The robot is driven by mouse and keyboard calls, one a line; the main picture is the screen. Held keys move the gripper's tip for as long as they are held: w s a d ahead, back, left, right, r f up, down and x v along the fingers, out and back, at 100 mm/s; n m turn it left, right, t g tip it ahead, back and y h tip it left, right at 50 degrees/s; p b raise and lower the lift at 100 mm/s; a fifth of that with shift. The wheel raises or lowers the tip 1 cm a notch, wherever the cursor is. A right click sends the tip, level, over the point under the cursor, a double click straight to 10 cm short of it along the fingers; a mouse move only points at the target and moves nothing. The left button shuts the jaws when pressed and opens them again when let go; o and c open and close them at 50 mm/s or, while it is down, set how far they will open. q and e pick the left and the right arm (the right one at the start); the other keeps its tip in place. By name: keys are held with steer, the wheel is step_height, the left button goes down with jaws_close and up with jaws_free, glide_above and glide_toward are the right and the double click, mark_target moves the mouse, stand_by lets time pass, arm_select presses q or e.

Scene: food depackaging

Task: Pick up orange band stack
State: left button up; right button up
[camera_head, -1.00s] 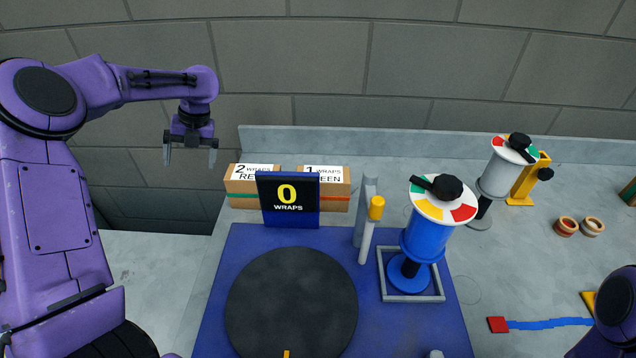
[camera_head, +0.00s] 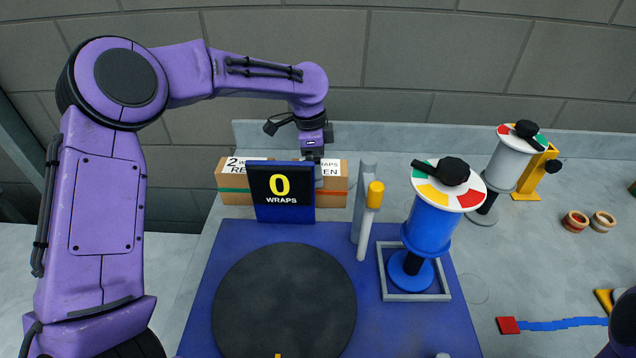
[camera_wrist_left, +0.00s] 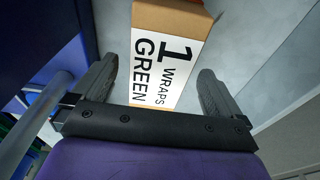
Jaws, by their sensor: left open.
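A brown box with an orange-red band (camera_head: 334,194) stands at the back of the blue platform, behind the 0 WRAPS sign, which hides part of it. In the left wrist view the box (camera_wrist_left: 172,20) carries a white label reading 1 WRAPS GREEN. My left gripper (camera_head: 318,166) is over this box in the head view, its fingers partly hidden. In the left wrist view the left gripper (camera_wrist_left: 157,70) is open, with the box's label showing between its fingers. I cannot tell whether the fingers touch it. My right gripper is out of view.
A second box with a green band (camera_head: 233,192) stands close on the left. The 0 WRAPS sign (camera_head: 283,212) is just in front. A grey post (camera_head: 363,205) and blue spool (camera_head: 430,232) stand to the right. A dark turntable (camera_head: 284,305) lies in front.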

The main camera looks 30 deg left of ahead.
mark_target(333, 193)
arm_select(q)
steer(key=f, duration=0.1)
steer(key=f+p, duration=0.1)
steer(key=f, duration=0.1)
steer(key=d+f+p, duration=0.1)
steer(key=f, duration=0.1)
steer(key=shift+w, duration=0.1)
steer(key=shift+a+f, duration=0.15)
steer(key=shift+f, duration=0.3)
steer(key=c, duration=1.4)
steer(key=shift+o, duration=0.2)
steer(key=shift+r, duration=0.1)
